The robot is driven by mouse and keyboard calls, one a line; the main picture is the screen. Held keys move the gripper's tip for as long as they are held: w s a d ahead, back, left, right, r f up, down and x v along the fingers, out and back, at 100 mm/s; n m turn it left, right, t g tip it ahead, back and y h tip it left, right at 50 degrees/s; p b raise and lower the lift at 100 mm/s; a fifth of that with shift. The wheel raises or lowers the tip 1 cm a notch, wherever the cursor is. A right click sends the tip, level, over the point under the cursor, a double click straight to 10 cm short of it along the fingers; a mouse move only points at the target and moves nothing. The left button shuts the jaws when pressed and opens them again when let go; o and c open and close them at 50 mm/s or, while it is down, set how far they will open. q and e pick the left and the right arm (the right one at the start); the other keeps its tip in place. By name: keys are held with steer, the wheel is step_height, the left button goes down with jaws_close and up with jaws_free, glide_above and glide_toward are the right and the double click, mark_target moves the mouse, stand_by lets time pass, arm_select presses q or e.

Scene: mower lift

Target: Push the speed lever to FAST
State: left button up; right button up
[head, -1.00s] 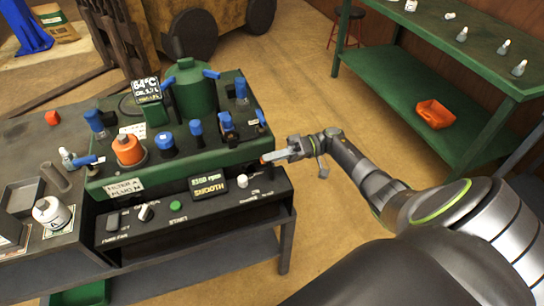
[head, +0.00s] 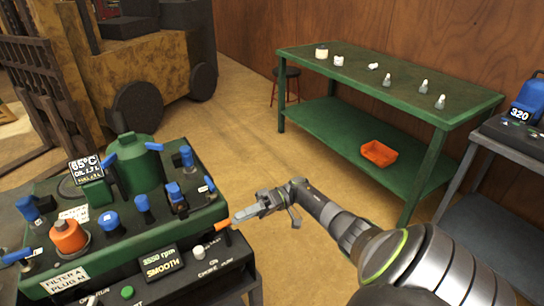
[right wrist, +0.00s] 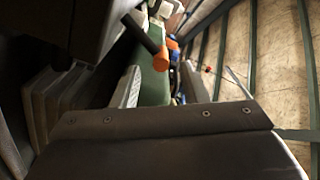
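The green engine unit (head: 125,236) stands on the bench at the left of the head view. An orange-tipped lever (head: 222,225) sticks out at its right side; the right wrist view shows its dark rod and orange end (right wrist: 160,62). My right gripper (head: 240,216) is beside the orange tip, with its fingers apart. In the right wrist view the orange end appears between the fingers (right wrist: 160,88), slightly beyond them; contact cannot be told. A display (head: 161,263) reads SMOOTH with an rpm figure. No FAST mark is readable. My left gripper is out of view.
A white knob (head: 199,253) and a green button (head: 127,292) are on the front panel. Blue-capped parts and an orange filter (head: 69,236) crowd the unit. A green table (head: 400,92) stands at the back right, with an orange bin (head: 378,152) on its shelf. Open floor lies between.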

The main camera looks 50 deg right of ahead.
arm_select(q)
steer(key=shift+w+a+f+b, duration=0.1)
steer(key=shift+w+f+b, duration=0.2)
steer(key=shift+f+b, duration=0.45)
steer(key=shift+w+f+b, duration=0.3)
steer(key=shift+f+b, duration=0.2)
steer(key=shift+b, duration=0.3)
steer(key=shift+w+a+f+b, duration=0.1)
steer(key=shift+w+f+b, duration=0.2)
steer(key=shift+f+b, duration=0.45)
arm_select(e)
steer(key=v, duration=1.2)
steer(key=shift+d, duration=0.2)
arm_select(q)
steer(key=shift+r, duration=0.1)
arm_select(e)
steer(key=shift+s, duration=0.1)
